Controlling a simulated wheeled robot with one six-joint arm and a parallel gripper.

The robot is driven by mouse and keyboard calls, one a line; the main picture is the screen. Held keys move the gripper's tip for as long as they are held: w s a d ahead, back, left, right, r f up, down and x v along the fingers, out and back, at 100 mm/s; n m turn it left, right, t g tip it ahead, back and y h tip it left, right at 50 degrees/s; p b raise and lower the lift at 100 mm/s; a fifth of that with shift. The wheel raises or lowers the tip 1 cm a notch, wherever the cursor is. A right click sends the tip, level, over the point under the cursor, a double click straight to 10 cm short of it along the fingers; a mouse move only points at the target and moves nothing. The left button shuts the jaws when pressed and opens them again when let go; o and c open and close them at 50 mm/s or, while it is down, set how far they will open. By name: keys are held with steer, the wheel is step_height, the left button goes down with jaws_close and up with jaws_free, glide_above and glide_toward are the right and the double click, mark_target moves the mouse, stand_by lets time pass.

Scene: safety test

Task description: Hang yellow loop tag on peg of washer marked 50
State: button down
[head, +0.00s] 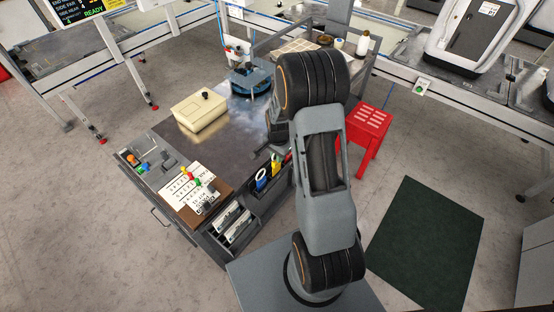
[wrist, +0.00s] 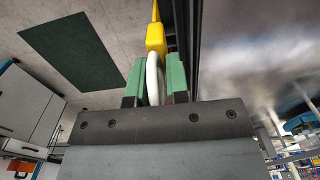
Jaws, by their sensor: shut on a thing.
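In the wrist view my gripper (wrist: 157,82) has its green fingers shut on a white curved piece joined to a yellow piece (wrist: 156,38), which I take to be the yellow loop tag. The yellow piece narrows away from the fingers. In the head view my arm hides the fingertips and what they hold. White marked cards (head: 178,191) lie on the bench's near left corner, with small red, yellow and green pieces standing on or beside them. Their markings are too small to read. I cannot make out a washer marked 50 or its peg.
A cream box (head: 200,110) and a blue-topped device (head: 251,78) stand on the dark metal bench (head: 228,150). A dark caddy (head: 262,203) with coloured handles sits at the front edge. A red stool (head: 369,122) stands right. The bench middle is clear.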

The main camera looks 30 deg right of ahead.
steer(key=shift+w+d+f, duration=0.1)
steer(key=shift+w+f, duration=0.4)
steer(key=shift+f, duration=0.15)
steer(key=shift+w+f, duration=0.15)
steer(key=shift+f, duration=1.5)
steer(key=shift+f, duration=0.1)
steer(key=shift+f, duration=0.15)
steer(key=c, duration=1.1)
jaws_free()
